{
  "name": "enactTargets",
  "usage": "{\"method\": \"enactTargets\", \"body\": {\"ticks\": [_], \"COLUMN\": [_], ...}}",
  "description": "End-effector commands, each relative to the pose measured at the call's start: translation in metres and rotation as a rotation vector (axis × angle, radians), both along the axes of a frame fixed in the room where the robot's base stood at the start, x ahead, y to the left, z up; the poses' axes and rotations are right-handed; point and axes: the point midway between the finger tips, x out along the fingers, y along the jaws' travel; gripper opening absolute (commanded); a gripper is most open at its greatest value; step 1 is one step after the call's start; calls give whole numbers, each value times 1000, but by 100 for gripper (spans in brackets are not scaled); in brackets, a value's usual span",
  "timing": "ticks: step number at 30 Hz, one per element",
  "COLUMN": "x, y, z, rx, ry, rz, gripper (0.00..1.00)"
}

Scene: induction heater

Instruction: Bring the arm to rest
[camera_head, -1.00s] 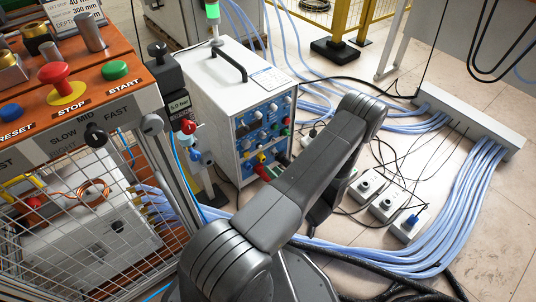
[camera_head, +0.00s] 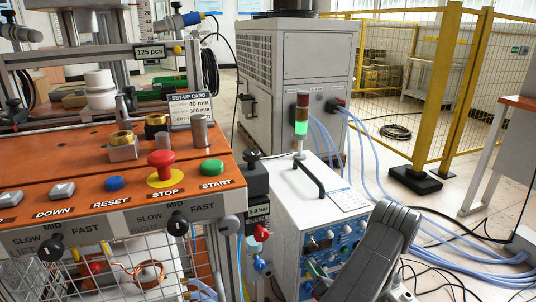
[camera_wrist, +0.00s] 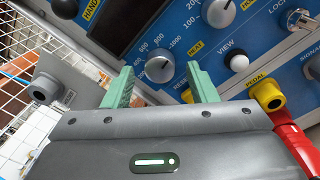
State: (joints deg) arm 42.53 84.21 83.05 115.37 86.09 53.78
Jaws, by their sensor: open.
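My gripper (camera_wrist: 159,88) shows in the wrist view with its two green fingers apart and nothing between them. It faces the blue control panel (camera_wrist: 115,25) of the white heater unit, close to a grey round knob (camera_wrist: 160,68) with a numbered scale. A white VIEW button (camera_wrist: 237,62) and a yellow pedal socket (camera_wrist: 268,95) lie to the right of the fingers. In the head view my arm (camera_head: 375,250) rises at the lower right, beside the white heater unit (camera_head: 300,205). The gripper is hidden there.
An orange control bench (camera_head: 85,170) with a red STOP button (camera_head: 162,160) and a green START button (camera_head: 211,167) stands at the left. A signal tower (camera_head: 301,115) glows green. Blue hoses (camera_head: 450,250) run over the floor. A yellow fence (camera_head: 410,85) stands behind.

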Motion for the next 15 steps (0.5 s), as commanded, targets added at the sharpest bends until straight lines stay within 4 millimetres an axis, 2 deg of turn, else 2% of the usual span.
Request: {"method": "enactTargets", "body": {"ticks": [15], "x": [-2], "y": [-1], "z": [1], "rx": [-3], "ry": [-1], "rz": [-1], "gripper": [52]}}
